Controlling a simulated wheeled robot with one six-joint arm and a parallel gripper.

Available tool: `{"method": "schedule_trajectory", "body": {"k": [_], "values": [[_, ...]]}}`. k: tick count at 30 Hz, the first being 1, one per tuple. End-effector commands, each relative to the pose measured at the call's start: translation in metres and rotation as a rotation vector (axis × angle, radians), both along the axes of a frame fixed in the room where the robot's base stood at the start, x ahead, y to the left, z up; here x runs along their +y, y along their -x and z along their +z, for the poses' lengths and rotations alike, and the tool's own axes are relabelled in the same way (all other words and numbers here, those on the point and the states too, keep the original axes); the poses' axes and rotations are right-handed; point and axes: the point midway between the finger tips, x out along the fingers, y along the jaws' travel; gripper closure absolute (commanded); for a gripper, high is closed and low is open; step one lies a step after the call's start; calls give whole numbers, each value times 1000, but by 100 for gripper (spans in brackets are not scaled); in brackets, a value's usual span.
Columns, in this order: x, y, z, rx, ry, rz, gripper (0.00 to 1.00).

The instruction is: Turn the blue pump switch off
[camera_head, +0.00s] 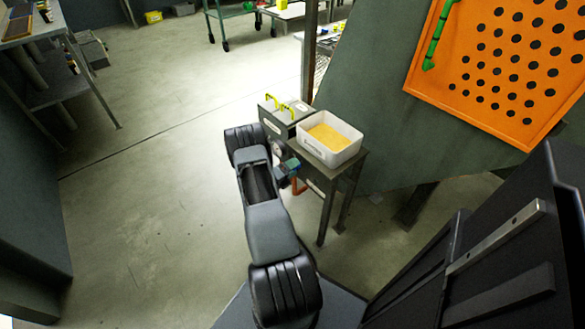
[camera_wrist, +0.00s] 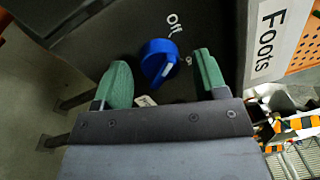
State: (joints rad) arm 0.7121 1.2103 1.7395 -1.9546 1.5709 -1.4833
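The blue pump switch (camera_wrist: 158,60) is a round knob on a dark panel in the wrist view, with a white mark on its lower right part. The word "Off" is printed on the panel above it, and a small, partly hidden white marking shows at its right. My gripper (camera_wrist: 161,64) is open, with one green fingertip on each side of the knob and a visible gap on both sides. In the head view my gripper (camera_head: 287,169) is beside the small dark stand, and the knob cannot be made out clearly there.
A white bin of yellow material (camera_head: 357,151) stands on the dark stand (camera_head: 346,177). A grey box with yellow handles (camera_head: 274,119) is just behind. Open floor lies left.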

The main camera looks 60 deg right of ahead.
Motion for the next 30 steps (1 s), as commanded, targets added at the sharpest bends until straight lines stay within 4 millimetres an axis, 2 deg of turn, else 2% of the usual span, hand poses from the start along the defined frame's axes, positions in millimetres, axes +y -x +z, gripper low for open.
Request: {"method": "schedule_trajectory", "body": {"k": [7,11,24,30], "values": [[1,-1,1,-2,1,1,34],[12,-5,0,-1,1,3,34],[93,-33,-6,0,1,5,34],[118,-41,-8,-1,1,2,34]]}}
